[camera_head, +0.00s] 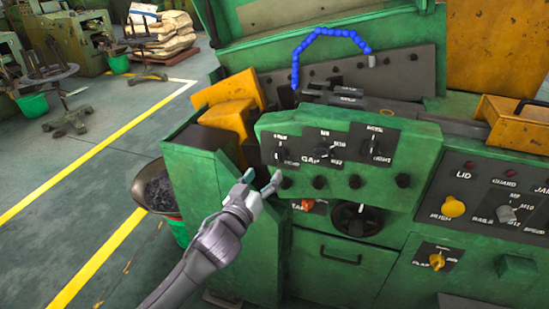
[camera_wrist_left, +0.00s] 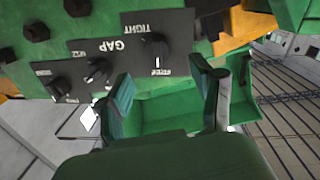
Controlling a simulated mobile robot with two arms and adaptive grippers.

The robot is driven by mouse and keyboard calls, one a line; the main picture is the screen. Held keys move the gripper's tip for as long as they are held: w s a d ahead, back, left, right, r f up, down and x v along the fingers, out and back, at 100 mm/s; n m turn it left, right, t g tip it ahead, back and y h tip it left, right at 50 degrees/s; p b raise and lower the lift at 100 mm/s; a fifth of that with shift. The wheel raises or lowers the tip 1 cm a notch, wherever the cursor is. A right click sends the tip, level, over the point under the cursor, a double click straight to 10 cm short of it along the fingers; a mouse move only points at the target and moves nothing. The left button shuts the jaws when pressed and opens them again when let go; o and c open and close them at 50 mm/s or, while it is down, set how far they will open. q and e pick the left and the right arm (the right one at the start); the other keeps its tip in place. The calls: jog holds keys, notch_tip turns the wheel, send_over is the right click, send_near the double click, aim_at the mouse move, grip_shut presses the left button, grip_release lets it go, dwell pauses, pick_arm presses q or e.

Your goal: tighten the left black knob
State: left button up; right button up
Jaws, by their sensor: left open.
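The left black knob (camera_head: 281,154) is on a dark plate at the left end of the green control panel (camera_head: 410,138). In the left wrist view, which is upside down, this knob (camera_wrist_left: 158,51) is beside the words TIGHT and FREE. My left gripper (camera_head: 263,180) is open and empty, in front of the panel's lower left corner. Its two fingers (camera_wrist_left: 165,85) are spread apart in the left wrist view, with the knob beyond them. The knob appears clear of both fingers. My right gripper is not in view.
A middle GAP knob (camera_head: 323,151) and a right knob (camera_head: 372,147) are on the same panel. Several round black buttons (camera_head: 319,182) run below them. A dark handwheel (camera_head: 357,219) is lower down. A bowl (camera_head: 155,187) stands left of the machine, beside open floor.

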aim_at(275, 159)
pick_arm(q)
jog(key=x, duration=0.8)
jog(key=shift+w+d+p, duration=0.15)
jog(key=shift+d+p, duration=0.05)
jog(key=shift+p, duration=0.15)
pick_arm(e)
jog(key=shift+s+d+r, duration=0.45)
pick_arm(q)
jog(key=c, duration=1.1)
jog(key=shift+c, duration=0.2)
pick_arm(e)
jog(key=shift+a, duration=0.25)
